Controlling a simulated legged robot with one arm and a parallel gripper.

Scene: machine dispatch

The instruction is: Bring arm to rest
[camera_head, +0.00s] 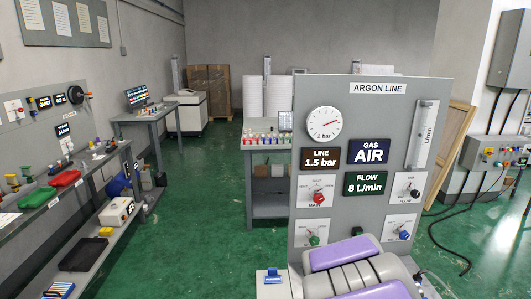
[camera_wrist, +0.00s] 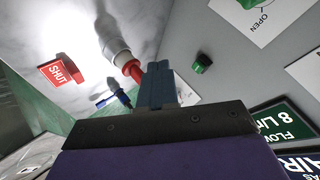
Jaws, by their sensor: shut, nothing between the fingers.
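My gripper (camera_wrist: 156,72) shows in the wrist view, its blue-grey fingers shut together with nothing between them. The fingers point toward a red fitting (camera_wrist: 132,70) on a white pipe end; I cannot tell whether they touch. My purple and grey arm (camera_head: 355,250) shows at the bottom of the head view, in front of the argon line panel (camera_head: 380,95). The gripper itself cannot be made out in the head view. In the wrist view the panel is tilted, with a green knob (camera_wrist: 203,63) right of the fingers.
The panel carries a red knob (camera_head: 319,197), a gauge (camera_head: 324,123) and displays reading AIR, 1.5 bar and 8 L/min. A red SHUT tag (camera_wrist: 63,73) and a blue fitting (camera_wrist: 119,98) are near the gripper. A workbench (camera_head: 60,190) stands left; green floor (camera_head: 190,235) between is clear.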

